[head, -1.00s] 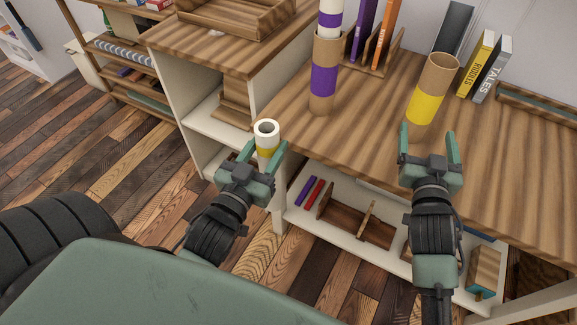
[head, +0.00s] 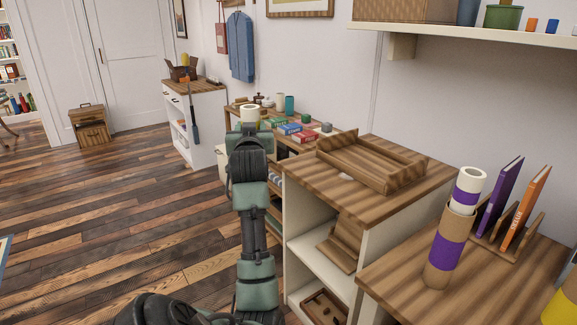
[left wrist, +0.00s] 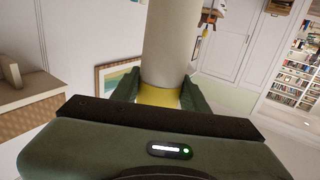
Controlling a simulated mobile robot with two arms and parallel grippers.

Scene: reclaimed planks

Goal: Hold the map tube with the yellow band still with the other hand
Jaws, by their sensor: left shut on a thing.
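The map tube with the yellow band (head: 562,306) stands on the desk at the lower right corner of the head view, mostly cut off by the frame edge. My left gripper (head: 249,124) is shut on a white rolled map with a yellow band (head: 250,112), raised far to the left of the tube. In the left wrist view the white roll (left wrist: 170,45) rises between the fingers, which grip around its yellow band (left wrist: 160,97). My right gripper is out of view.
A purple-banded tube (head: 441,259) with a white roll (head: 467,190) in it stands on the desk (head: 400,280), beside books in a rack (head: 510,238). A wooden tray (head: 370,160) lies on a cabinet.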

